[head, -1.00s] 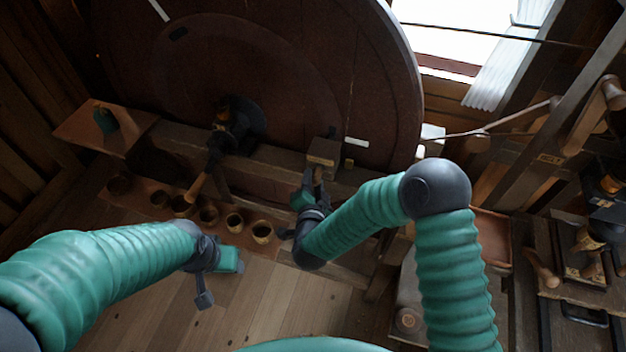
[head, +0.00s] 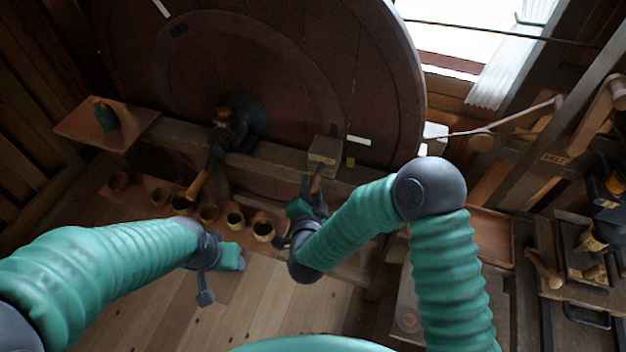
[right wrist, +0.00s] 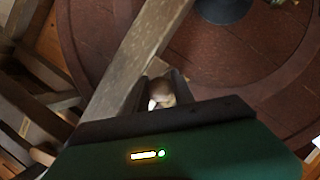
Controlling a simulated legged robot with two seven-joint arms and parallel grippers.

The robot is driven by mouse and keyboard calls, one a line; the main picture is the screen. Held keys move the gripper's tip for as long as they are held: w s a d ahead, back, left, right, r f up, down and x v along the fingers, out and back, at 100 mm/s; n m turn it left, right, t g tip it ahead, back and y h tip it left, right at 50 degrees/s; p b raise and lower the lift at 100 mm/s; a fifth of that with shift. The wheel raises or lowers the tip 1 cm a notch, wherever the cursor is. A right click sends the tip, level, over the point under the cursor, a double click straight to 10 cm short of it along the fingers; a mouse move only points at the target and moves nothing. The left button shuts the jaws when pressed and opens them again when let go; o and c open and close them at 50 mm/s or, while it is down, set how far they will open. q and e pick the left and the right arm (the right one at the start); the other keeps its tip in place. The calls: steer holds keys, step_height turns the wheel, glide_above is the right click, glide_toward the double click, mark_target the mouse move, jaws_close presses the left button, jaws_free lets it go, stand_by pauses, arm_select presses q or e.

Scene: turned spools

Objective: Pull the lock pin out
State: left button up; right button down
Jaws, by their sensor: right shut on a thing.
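The lock pin (head: 315,184) shows as a small brown handle just below a wooden block (head: 323,153) on the beam in front of the big wheel. My right gripper (head: 312,194) is shut on the pin, below the block. I cannot tell whether the pin's tip is still inside the block. My left gripper (head: 222,270) hangs over the floor at the left, apart from everything; its fingers do not show clearly.
The big dark red wheel (head: 290,60) fills the back. A low shelf of several wooden cups (head: 263,230) lies left of my right gripper. A tray (head: 490,235) and tool bench lie right. The floor in front is open.

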steer(key=c, duration=1.4)
jaws_free()
steer(key=shift+r, duration=0.25)
steer(key=shift+c, duration=0.2)
steer(key=o, duration=0.4)
steer(key=shift+s+d, duration=0.15)
steer(key=shift+s, duration=0.1)
arm_select(q)
steer(key=shift+s+d+r, duration=0.15)
steer(key=shift+s+d, duration=0.05)
steer(key=shift+s, duration=0.15)
arm_select(e)
steer(key=shift+s+f, duration=0.1)
steer(key=shift+s, duration=0.1)
arm_select(q)
steer(key=shift+s+b+x, duration=0.25)
steer(key=shift+b+x, duration=0.95)
steer(key=shift+b, duration=0.05)
arm_select(e)
steer(key=v, duration=1.6)
steer(key=shift+s, duration=0.25)
arm_select(q)
steer(key=shift+a, duration=0.1)
arm_select(e)
steer(key=shift+d, duration=0.1)
